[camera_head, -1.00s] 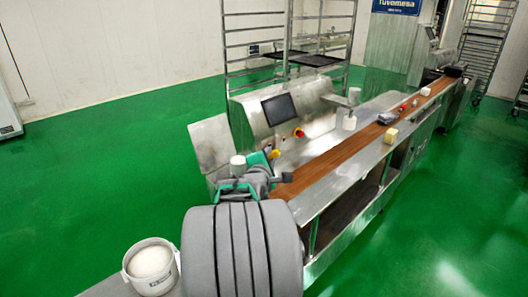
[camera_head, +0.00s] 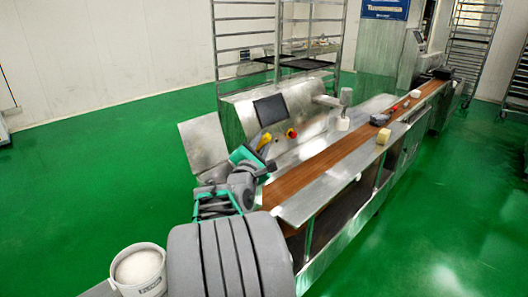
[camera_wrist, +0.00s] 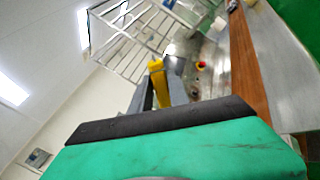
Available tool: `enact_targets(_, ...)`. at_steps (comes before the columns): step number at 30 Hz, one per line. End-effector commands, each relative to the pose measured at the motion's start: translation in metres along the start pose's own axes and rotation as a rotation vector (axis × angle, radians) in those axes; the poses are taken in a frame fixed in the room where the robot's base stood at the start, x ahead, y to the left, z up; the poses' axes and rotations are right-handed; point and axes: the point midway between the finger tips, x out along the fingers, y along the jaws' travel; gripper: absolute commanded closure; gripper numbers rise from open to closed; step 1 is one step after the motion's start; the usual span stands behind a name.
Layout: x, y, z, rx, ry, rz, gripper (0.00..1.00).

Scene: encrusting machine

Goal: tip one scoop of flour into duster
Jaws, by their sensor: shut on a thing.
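My gripper (camera_head: 256,160), green and dark grey, is raised at the near left end of the machine line. It is shut on a small yellow thing (camera_head: 264,142), which I take to be the scoop; in the wrist view the yellow thing (camera_wrist: 158,82) stands beyond the dark finger edge. I cannot see the scoop's bowl or any flour in it. A white bucket of flour (camera_head: 138,270) stands at the lower left, away from my gripper. A small white pot (camera_head: 342,124) stands under the machine's nozzle; I cannot tell whether it is the duster.
The steel encrusting machine with a dark screen (camera_head: 270,110) and a red stop button (camera_head: 292,133) is just beyond my gripper. A brown conveyor belt (camera_head: 318,166) runs to the far right. A cream block (camera_head: 383,136) sits at its side. Green floor lies open on both sides.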

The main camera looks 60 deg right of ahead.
Motion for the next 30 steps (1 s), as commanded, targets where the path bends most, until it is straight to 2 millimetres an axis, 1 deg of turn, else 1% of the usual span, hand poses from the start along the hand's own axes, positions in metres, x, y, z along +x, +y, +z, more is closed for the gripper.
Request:
enact_targets(19, -0.016, 0.032, -0.004, -0.289, -0.126, 0.162, 1.0)
enact_targets(30, -0.027, 0.048, -0.013, -0.446, -0.191, 0.247, 1.0)
